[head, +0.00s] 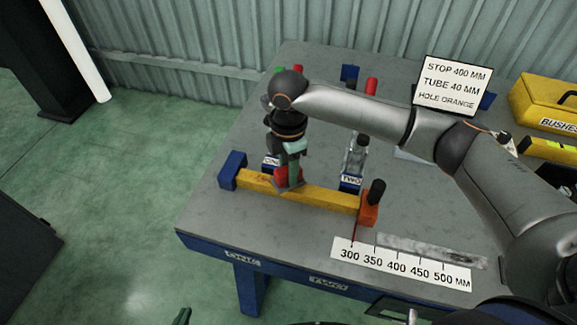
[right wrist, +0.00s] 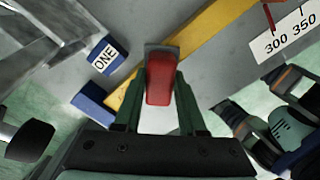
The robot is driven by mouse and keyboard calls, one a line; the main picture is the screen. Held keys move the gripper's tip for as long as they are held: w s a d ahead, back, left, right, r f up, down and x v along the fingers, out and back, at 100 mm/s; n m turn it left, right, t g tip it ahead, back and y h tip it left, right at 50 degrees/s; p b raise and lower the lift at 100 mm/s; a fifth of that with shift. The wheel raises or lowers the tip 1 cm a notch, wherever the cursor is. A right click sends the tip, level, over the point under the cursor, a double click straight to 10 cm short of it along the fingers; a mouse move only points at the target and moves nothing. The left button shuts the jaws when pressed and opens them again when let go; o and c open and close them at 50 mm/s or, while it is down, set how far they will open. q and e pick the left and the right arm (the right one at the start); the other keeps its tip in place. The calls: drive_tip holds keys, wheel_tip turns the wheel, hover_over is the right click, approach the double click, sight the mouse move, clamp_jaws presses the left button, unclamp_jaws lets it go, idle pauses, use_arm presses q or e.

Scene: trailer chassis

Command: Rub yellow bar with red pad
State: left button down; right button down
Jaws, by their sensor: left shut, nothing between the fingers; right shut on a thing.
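The yellow bar (head: 327,198) lies across the table between a blue end block (head: 232,170) and an orange clamp (head: 369,209). Part of it also shows in the right wrist view (right wrist: 208,29). My right gripper (head: 290,176) points down over the bar's left part and is shut on the red pad (right wrist: 160,80). The pad is at the bar, overlapping it in both views; firm contact cannot be told. It hides a piece of the bar. Only a green tip of my left gripper (head: 182,317) shows at the bottom edge, shut and away from the table.
A ruler strip (head: 400,264) lies near the table's front edge. Blue holders marked ONE and TWO (head: 350,182) stand behind the bar. A sign (head: 451,86) and yellow bushes box (head: 548,102) are at the back right. The table's left front is clear.

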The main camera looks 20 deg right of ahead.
drive_tip(key=shift+f, duration=0.65)
drive_tip(key=shift+a, duration=0.1)
